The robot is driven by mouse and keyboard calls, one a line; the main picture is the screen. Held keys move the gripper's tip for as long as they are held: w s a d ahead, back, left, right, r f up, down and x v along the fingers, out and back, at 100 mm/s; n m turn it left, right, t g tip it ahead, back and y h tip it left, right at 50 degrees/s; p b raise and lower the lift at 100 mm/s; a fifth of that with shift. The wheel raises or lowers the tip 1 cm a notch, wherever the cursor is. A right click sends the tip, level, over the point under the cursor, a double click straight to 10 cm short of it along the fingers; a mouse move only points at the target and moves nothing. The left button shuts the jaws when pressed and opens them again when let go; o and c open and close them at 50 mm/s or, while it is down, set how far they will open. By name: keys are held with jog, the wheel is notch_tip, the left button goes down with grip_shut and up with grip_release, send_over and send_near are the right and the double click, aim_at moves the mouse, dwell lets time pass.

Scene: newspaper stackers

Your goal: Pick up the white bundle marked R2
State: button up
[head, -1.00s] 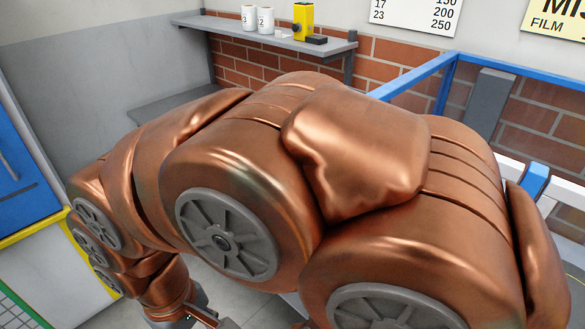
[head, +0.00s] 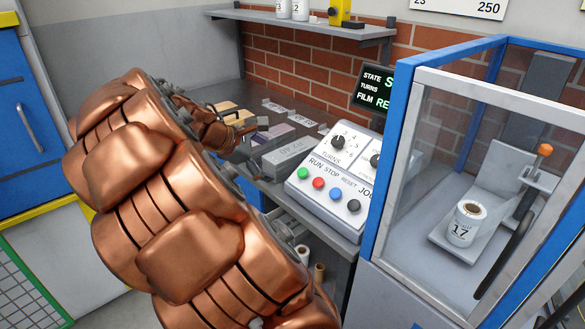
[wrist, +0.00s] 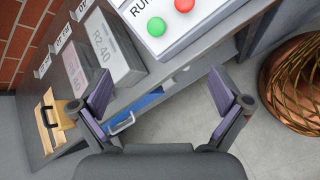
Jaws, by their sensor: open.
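A whitish-grey bundle (head: 292,155) lies on the workbench left of the control panel, with lettering that seems to read R2 40. It also shows in the wrist view (wrist: 126,69), at the upper left. A purplish bundle (wrist: 75,69) lies beside it. My gripper (wrist: 163,95) is open and empty in the wrist view. Its fingers are over the bench's front edge and the floor, below and to the right of the whitish bundle, apart from it. In the head view my gripper (head: 240,147) is near the bundle's left end, partly hidden by my arm.
A control panel (head: 331,170) with coloured buttons stands right of the bundle. A blue-framed machine (head: 376,215) holding a roll marked 17 (head: 466,225) is further right. A tan item with a black handle (wrist: 50,122) and label cards (wrist: 63,38) lie on the bench. A shelf (head: 300,24) hangs above.

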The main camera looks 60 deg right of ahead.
jog(key=w+d+f+n+h+b, duration=0.2)
jog(key=w+d+f+n, duration=0.1)
jog(key=d, duration=0.3)
jog(key=n+h+b, duration=0.2)
jog(key=n+b, duration=0.1)
jog(key=n, duration=0.2)
send_near(292, 149)
jog(key=shift+s+d+f, duration=0.1)
jog(key=shift+d+f, duration=0.05)
jog(key=shift+d, duration=0.2)
jog(key=shift+x, duration=3.8)
jog(key=shift+c, duration=0.4)
jog(key=c, duration=1.8)
